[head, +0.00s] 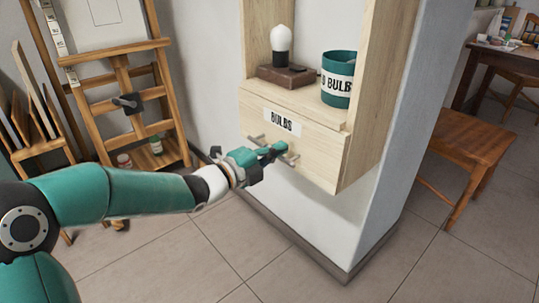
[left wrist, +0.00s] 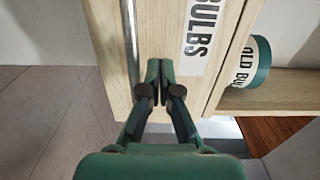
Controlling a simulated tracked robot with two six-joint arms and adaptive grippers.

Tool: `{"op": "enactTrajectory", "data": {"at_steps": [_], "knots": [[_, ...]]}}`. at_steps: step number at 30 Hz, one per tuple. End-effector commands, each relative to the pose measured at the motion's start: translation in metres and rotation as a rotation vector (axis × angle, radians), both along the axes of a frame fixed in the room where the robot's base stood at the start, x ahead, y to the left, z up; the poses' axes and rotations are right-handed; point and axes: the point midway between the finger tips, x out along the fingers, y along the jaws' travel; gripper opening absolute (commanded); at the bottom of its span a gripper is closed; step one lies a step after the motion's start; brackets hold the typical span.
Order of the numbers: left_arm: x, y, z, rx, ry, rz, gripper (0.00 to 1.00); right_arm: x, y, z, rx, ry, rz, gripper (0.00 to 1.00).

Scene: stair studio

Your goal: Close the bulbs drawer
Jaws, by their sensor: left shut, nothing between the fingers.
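The bulbs drawer (head: 315,152) is a pale wooden front with a "BULBS" label (head: 282,122) and a metal bar handle (head: 287,157). It sits low in a wooden shelf unit on a wall pillar. No open drawer interior shows; I cannot tell whether its front is fully flush. My left gripper (head: 277,150) is at the handle, its fingers together and empty. In the left wrist view, the shut fingertips (left wrist: 160,65) are beside the handle bar (left wrist: 130,40), at or close to the drawer front (left wrist: 172,30); contact is unclear. My right gripper is not in view.
Above the drawer stand a bulb on a dark base (head: 287,75) and a teal "OLD BULBS" tin (head: 338,80). A wooden easel (head: 125,75) with jars stands at left. A chair (head: 470,140) and table are at right. Tiled floor below is clear.

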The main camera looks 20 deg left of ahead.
Motion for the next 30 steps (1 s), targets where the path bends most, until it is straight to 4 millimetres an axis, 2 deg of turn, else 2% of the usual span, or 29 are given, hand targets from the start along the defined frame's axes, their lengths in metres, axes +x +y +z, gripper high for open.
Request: {"op": "enactTrajectory", "data": {"at_steps": [2,3,9,15,22,25,28,30], "knots": [[-0.01,0.004,-0.003,0.003,0.001,-0.005,0.0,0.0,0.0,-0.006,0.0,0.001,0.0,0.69],[-0.019,0.01,0.001,0.002,0.004,-0.002,0.0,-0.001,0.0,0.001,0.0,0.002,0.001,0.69],[-0.059,0.03,0.0,0.003,0.005,-0.001,0.0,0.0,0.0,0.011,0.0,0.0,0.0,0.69],[-0.087,0.043,-0.001,0.004,0.005,-0.002,0.0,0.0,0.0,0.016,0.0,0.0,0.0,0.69],[-0.097,0.047,-0.002,0.003,0.005,-0.005,0.0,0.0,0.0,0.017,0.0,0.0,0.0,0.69],[-0.096,0.041,-0.003,0.001,0.008,-0.019,0.0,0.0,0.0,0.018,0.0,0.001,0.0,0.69],[-0.09,0.027,-0.02,-0.019,0.046,-0.053,0.0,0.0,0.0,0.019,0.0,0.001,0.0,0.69],[-0.085,0.01,-0.044,-0.046,0.1,-0.092,0.0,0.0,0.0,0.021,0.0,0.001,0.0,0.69]]}}
